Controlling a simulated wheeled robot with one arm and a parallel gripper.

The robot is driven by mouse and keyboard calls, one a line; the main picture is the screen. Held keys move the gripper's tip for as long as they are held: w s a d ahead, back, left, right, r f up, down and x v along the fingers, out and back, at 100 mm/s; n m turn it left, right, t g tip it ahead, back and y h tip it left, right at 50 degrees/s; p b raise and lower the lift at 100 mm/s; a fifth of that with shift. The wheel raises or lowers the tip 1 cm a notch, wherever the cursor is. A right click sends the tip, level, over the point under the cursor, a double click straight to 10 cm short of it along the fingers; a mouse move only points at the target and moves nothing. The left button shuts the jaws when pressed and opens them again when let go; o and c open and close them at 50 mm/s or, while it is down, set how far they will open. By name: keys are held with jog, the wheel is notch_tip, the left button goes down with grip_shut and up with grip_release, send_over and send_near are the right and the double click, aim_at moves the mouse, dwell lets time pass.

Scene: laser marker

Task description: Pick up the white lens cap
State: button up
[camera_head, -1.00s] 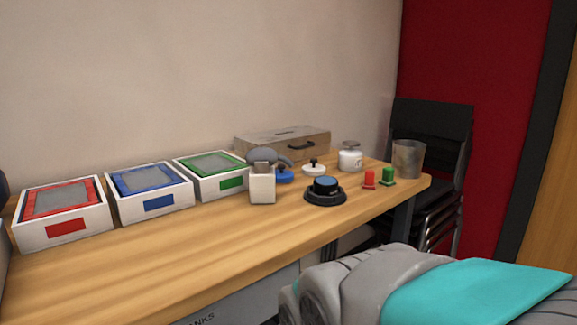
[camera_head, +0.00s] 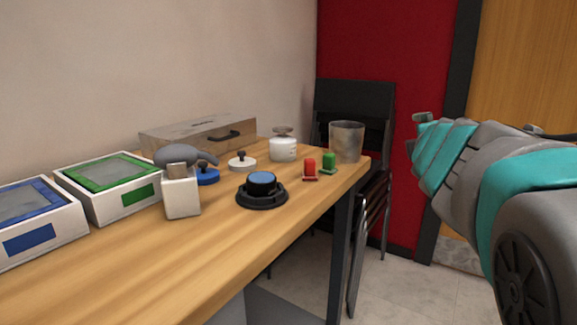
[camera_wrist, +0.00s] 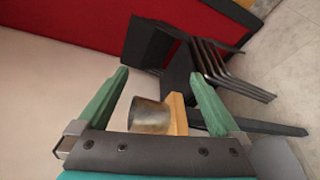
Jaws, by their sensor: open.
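The white lens cap (camera_head: 242,163) lies on the wooden table in the head view, a low white disc with a dark knob on top. It sits just right of a blue cap (camera_head: 207,176) with a similar dark knob. My gripper shows in the wrist view (camera_wrist: 160,95) with its two green fingers spread wide and nothing between them. The lens cap is not visible in the wrist view. In the head view my arm is at the right, off the table and well apart from the cap; the fingers cannot be made out there.
Around the cap stand a white-grey block (camera_head: 181,195), a black round device with blue top (camera_head: 262,188), a white jar (camera_head: 283,149), red (camera_head: 310,167) and green (camera_head: 329,161) pieces, a metal cup (camera_head: 346,142) and a wooden case (camera_head: 198,137). A black chair (camera_head: 354,112) stands beyond the table.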

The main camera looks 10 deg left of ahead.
jog(key=w+a+r+n+g+y+b, duration=0.1)
jog(key=a+n+y, duration=0.4)
jog(key=a+n, duration=0.45)
jog(key=w+a+r+n+g+y, duration=0.15)
jog(key=a+n+y, duration=0.45)
jog(key=a, duration=0.6)
jog(key=n+g+y, duration=0.1)
jog(key=n+g, duration=0.2)
jog(key=n, duration=0.5)
send_near(243, 161)
jog(key=w+d+r, duration=0.1)
jog(key=w+r, duration=0.1)
jog(key=w+d+r, duration=0.1)
jog(key=w, duration=0.1)
jog(key=shift+d+r+b, duration=0.3)
jog(key=shift+d+r, duration=0.05)
jog(key=s+a+f+n+g, duration=0.2)
jog(key=f+n, duration=0.1)
jog(key=shift+a+f, duration=0.2)
jog(key=shift+a, duration=0.2)
jog(key=shift+g+x, duration=0.25)
jog(key=shift+x, duration=0.55)
jog(key=x, duration=0.3)
jog(key=p+x, duration=0.1)
jog(key=shift+a+r, duration=0.15)
jog(key=shift+a, duration=0.25)
jog(key=shift+x, duration=0.75)
jog(key=c, duration=1)
